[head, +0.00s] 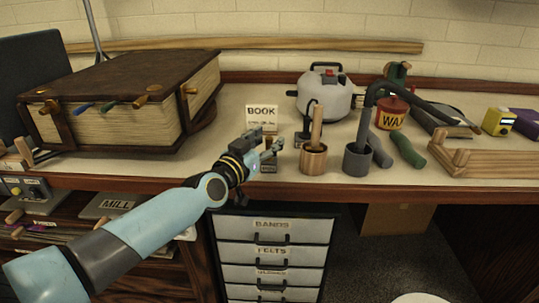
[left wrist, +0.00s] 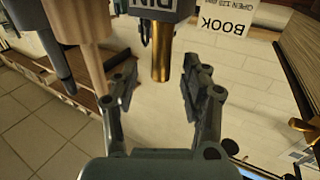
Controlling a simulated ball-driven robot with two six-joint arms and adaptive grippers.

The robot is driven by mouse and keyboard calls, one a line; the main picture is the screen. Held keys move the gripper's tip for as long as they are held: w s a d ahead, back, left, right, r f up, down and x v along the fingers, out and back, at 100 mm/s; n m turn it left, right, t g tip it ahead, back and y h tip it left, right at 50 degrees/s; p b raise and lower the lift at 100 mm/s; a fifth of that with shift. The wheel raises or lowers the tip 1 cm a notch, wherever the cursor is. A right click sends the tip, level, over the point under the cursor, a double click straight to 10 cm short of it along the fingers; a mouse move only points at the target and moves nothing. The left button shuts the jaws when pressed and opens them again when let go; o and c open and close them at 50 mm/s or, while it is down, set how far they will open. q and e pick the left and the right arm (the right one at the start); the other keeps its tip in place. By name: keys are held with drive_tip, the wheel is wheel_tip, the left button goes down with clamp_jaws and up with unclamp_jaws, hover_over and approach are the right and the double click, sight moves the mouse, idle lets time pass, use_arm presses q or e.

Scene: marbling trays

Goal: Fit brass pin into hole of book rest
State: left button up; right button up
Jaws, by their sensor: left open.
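My left gripper (head: 270,148) is open at the counter's front, beside the BOOK card. In the left wrist view its two fingers (left wrist: 160,88) are spread, with empty space between them. The brass pin (left wrist: 161,66) stands in a grey block (left wrist: 160,8) lettered PIN, in line with the gap and apart from both fingers. In the head view the block (head: 268,166) is partly behind the gripper and the pin cannot be made out. The dark wooden book rest (head: 62,130) holds a thick brown book (head: 120,82) at the left; its hole cannot be made out. My right gripper is not in view.
A BOOK card (head: 262,116) stands behind the gripper. A wooden cup with a handle (head: 313,158) and a grey cup (head: 357,160) stand close to its right. A kettle (head: 325,95) and WAX tin (head: 392,115) are behind. Clear counter lies between book and card.

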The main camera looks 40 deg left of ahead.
use_arm(q)
drive_tip(key=shift+w, duration=0.75)
clamp_jaws()
